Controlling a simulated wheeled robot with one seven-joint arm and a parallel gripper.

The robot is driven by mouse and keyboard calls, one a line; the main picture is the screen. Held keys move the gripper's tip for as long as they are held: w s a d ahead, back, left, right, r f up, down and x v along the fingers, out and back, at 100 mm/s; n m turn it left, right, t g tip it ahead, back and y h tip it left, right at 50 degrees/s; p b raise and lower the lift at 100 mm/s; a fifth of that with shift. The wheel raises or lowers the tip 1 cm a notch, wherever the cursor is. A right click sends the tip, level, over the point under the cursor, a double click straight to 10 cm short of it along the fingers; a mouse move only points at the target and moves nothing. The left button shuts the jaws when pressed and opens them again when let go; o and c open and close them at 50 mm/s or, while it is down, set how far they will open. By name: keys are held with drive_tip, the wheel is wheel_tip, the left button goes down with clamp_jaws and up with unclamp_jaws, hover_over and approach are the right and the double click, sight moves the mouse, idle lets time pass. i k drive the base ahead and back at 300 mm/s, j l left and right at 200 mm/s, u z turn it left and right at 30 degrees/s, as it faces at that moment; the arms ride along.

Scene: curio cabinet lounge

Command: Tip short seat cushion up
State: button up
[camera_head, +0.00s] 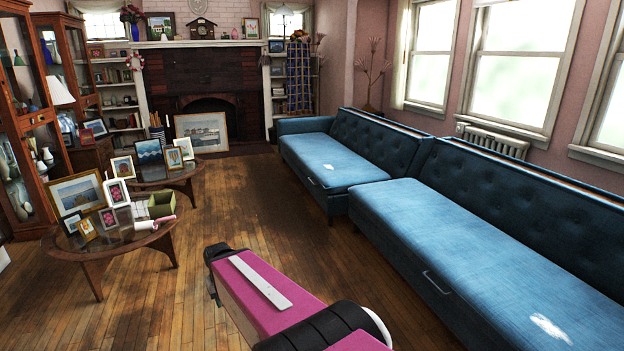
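The short seat cushion (340,170) is the blue seat of the farther, shorter sofa section along the right wall. It lies flat, with a small white patch on top and a small pale handle (313,182) on its front face. The longer blue seat cushion (450,245) of the nearer section also lies flat. It has a handle (437,283) on its front and a white patch near its front edge. My pink and black arm reaches up from the bottom of the picture, apart from both sofas. My gripper cannot be made out.
A glass-topped oval table (150,238) with frames stands at left, with a second small table (197,167) behind it. Glass cabinets line the left wall. A fireplace (211,95) is at the back. Wooden floor (270,215) is clear between tables and sofas.

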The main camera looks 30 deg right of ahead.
sight(333, 166)
drive_tip(key=i+l, duration=2.7)
drive_tip(key=l+z, duration=0.05)
drive_tip(key=l, duration=0.05)
